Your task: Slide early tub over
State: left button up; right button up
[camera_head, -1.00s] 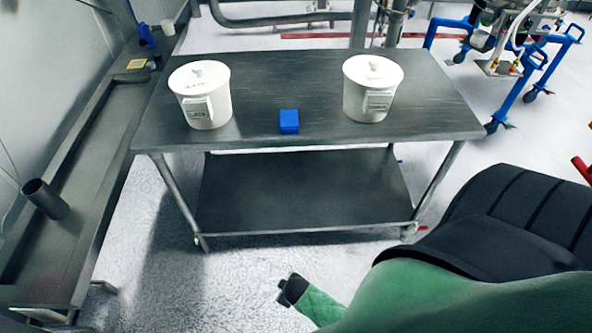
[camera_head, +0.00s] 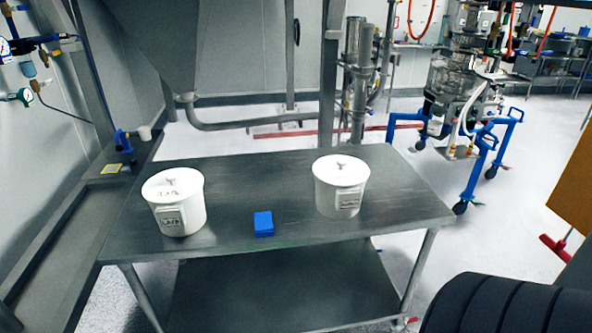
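Two white lidded tubs stand upright on a steel table (camera_head: 385,222). The left tub (camera_head: 186,210) has a label on its front that seems to read "LATE", though the text is small. The right tub (camera_head: 334,193) also has a front label, too blurred to read. A small blue block (camera_head: 263,224) lies between them near the table's front edge. Neither gripper shows. A dark ribbed part of my own body fills the bottom right corner, away from the tubs.
The table has a lower shelf (camera_head: 270,292). A steel bench (camera_head: 75,240) runs along the left wall. Behind the table are pipes (camera_head: 262,118) and a large hopper. A blue wheeled frame (camera_head: 482,160) stands at the back right. The tabletop around the tubs is clear.

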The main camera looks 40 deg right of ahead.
aim_at(332, 202)
jog(key=z, duration=1.6)
